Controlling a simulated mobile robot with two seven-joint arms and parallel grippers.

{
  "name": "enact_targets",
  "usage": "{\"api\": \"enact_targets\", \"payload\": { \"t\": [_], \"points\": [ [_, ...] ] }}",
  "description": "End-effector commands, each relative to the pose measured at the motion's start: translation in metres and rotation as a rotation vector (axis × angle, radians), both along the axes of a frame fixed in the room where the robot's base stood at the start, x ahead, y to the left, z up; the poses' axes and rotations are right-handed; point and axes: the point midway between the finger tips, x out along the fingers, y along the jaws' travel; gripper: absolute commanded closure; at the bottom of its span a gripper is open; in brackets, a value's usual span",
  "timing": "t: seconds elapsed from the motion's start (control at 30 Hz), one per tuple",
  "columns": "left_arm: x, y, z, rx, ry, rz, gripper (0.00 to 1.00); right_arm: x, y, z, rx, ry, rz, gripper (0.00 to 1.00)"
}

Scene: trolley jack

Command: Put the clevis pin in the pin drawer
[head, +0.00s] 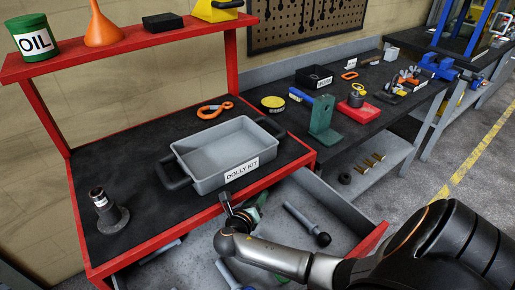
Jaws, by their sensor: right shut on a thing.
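My right gripper (240,213) is at the near edge of the red workbench, over the open grey drawer (345,207). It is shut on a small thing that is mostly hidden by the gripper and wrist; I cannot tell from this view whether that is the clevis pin. A grey rod with a dark round end (305,225) lies in the drawer, to the right of the gripper. A green thing (262,199) shows just beside the gripper, partly hidden. My left gripper is not in view.
A grey tray (219,147) labelled DOLLY KIT stands on the bench, just behind my gripper. A dark flanged post (107,213) stands at the left and an orange hook (214,110) lies behind the tray. The bench between post and tray is clear. Another bench (377,118) holds tools.

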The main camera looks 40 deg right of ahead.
Motion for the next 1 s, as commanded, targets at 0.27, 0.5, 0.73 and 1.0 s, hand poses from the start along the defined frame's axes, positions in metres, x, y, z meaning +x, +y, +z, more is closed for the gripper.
{"api": "enact_targets", "payload": {
  "t": [0.27,0.5,0.73,1.0],
  "points": [
    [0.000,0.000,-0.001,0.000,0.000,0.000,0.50,0.000,0.000,-0.009,-0.003,0.002,0.001,1.00],
    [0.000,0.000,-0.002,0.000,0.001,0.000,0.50,-0.003,0.001,-0.016,0.001,0.016,0.003,0.53],
    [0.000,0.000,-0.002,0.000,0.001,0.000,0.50,-0.003,0.002,-0.018,0.002,0.019,0.005,0.29],
    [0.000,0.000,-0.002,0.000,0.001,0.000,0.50,-0.003,0.003,-0.016,0.003,0.019,0.007,0.29]
  ]
}}
